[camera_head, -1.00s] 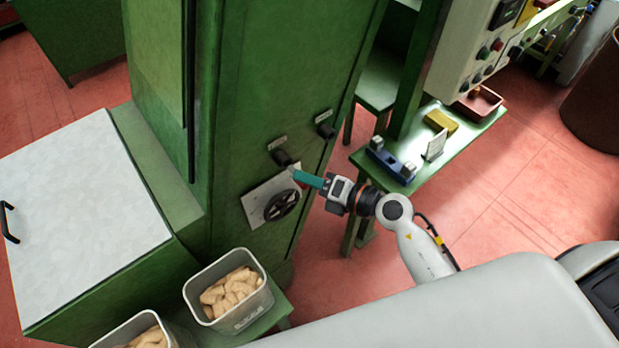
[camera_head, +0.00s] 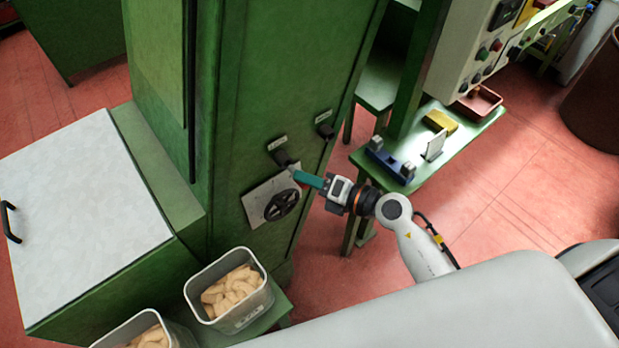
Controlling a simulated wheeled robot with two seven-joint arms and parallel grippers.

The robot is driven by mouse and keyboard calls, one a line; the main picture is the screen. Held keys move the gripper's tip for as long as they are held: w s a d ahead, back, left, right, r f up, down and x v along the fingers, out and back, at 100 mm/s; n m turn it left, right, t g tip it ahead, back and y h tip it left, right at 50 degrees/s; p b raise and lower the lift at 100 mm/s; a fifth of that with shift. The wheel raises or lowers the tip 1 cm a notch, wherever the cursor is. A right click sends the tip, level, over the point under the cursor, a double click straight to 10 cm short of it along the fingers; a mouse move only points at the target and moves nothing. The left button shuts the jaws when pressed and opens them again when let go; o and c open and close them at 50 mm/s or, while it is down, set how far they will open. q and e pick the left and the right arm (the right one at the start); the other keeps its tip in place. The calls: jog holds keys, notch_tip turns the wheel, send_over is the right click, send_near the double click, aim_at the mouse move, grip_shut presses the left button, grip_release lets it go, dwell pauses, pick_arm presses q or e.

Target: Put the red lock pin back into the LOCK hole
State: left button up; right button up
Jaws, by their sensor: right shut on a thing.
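My right gripper (camera_head: 300,176) has teal fingers and reaches in from the right to the front of the green cabinet. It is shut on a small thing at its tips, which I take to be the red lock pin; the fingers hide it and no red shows. The fingertips are just below and right of a black round socket (camera_head: 283,157) with a small pale label above it. A second black socket (camera_head: 326,131) with its own label is up and to the right. The labels are too small to read, so I cannot tell which is LOCK. My left gripper is out of view.
A black handwheel (camera_head: 282,206) on a pale plate lies just below the gripper. The green cabinet (camera_head: 262,75) fills the middle. A green side table (camera_head: 368,160) holds a blue fixture (camera_head: 390,164) and a yellow block (camera_head: 440,121). A bin of corks (camera_head: 262,296) stands below.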

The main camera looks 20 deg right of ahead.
jog(key=shift+w+a+p, duration=0.2)
jog(key=shift+w+p, duration=0.15)
jog(key=shift+w, duration=0.2)
jog(key=shift+w+a, duration=0.2)
jog(key=shift+w, duration=0.35)
jog(key=shift+w+a, duration=0.15)
jog(key=shift+w, duration=0.35)
dwell(1.2)
jog(key=o, duration=1.1)
jog(key=shift+c, duration=0.2)
jog(key=shift+s+d, duration=0.35)
jog(key=shift+s, duration=0.1)
jog(key=b+v, duration=0.2)
jog(key=v, duration=0.9)
jog(key=shift+r+b, duration=0.2)
jog(key=shift+b, duration=0.15)
